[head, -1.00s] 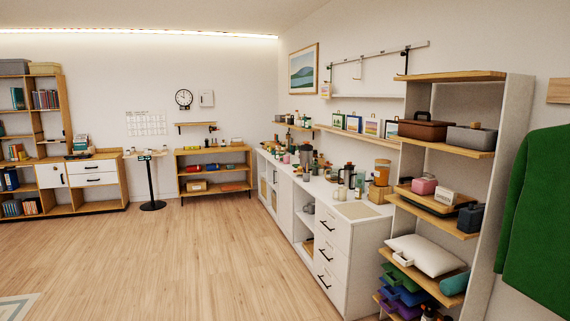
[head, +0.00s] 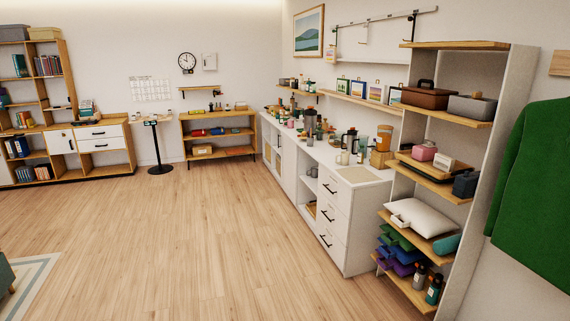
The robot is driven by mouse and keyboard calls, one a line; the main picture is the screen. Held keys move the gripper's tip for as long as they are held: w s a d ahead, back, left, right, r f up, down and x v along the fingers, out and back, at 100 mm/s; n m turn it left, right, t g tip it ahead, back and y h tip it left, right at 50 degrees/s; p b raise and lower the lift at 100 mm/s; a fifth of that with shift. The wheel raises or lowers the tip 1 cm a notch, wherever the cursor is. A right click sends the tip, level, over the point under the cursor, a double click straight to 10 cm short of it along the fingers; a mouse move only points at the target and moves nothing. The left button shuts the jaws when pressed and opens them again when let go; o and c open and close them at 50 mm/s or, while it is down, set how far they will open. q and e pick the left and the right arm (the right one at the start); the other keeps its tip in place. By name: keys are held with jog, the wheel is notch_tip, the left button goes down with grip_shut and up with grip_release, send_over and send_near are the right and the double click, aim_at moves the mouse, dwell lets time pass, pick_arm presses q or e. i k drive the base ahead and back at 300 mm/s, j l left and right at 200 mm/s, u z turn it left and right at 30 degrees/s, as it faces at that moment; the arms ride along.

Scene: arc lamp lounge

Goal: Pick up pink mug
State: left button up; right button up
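A small pink object (head: 291,123) stands among crowded items on the far part of the long white counter (head: 358,175). It may be the pink mug, but it is too small to make out a handle. A larger pink box-like item (head: 424,152) sits on a middle shelf of the tall unit at the right; it looks more like a container than a mug. Neither of my grippers shows in the head view.
Wide wooden floor (head: 180,240) is free in front of the counter. A tall shelf unit (head: 490,180) and a green hanging cloth (head: 532,190) stand at the right. A small round-based stand (head: 160,168) is at the back left. A rug (head: 38,284) lies lower left.

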aim_at(290, 122)
jog(key=i+u, duration=0.2)
jog(key=i, duration=6.7)
